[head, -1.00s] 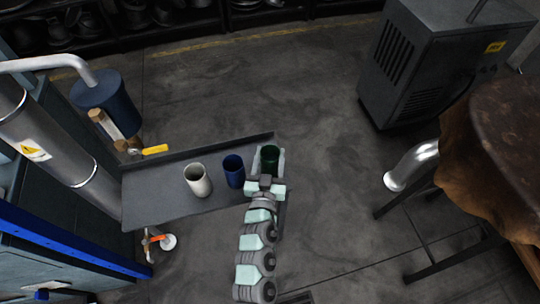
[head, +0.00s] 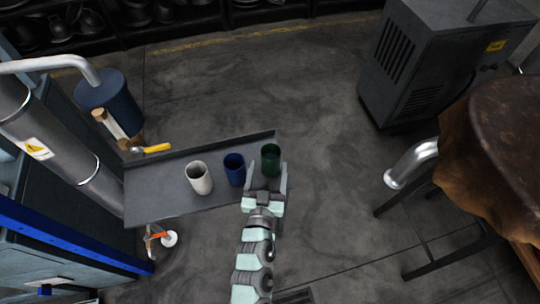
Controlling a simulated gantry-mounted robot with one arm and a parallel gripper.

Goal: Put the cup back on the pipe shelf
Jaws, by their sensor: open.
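Three cups stand upright in a row on the grey pipe shelf (head: 155,195). The white cup (head: 200,180) is on the left, the blue cup (head: 235,172) is in the middle, and the dark green cup (head: 271,162) is near the right end. My gripper (head: 267,176) is open at the shelf's right end, just in front of the green cup. Its two fingers point toward the green cup, with one to each side of its lower part. I cannot tell whether they touch it.
A yellow valve handle (head: 157,148) and a blue cylinder (head: 108,100) sit behind the shelf's left side. A large metal pipe (head: 70,155) is at the left. A grey machine (head: 425,70) stands at the right, with open floor (head: 320,140) between.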

